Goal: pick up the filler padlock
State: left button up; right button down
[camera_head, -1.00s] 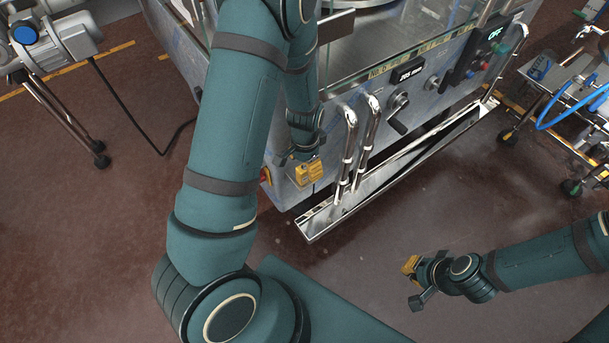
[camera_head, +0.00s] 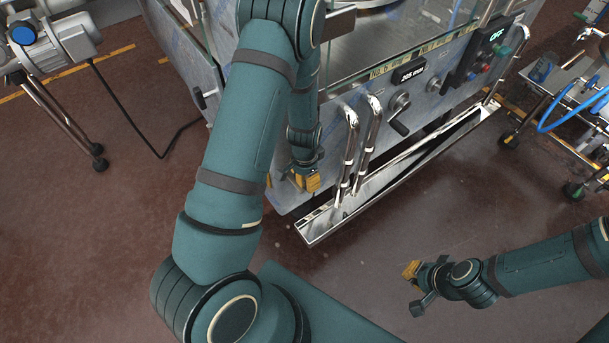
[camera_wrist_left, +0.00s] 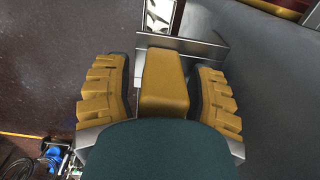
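The filler padlock (camera_wrist_left: 164,82) appears in the left wrist view as a plain yellow block in front of a thin metal strip. My left gripper (camera_wrist_left: 160,96) has a ribbed yellow finger on each side of it. A narrow gap shows between the left-hand finger and the block; contact on the right-hand side is unclear. In the head view my left gripper (camera_head: 305,181) points down at the filler's lower front corner, and its fingers cannot be told clearly from the padlock there. My right gripper (camera_head: 413,287) is far from it, above the floor at right; its finger gap is unclear.
The filler machine (camera_head: 420,72) has shiny bent pipes (camera_head: 350,150) just right of my left gripper and a metal trough (camera_head: 400,172) along its foot. A trolley with blue hoses (camera_head: 560,115) stands at right. The brown floor in front is clear.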

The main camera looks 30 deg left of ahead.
pick_arm(q)
grip_shut()
jog(key=shift+r, duration=0.15)
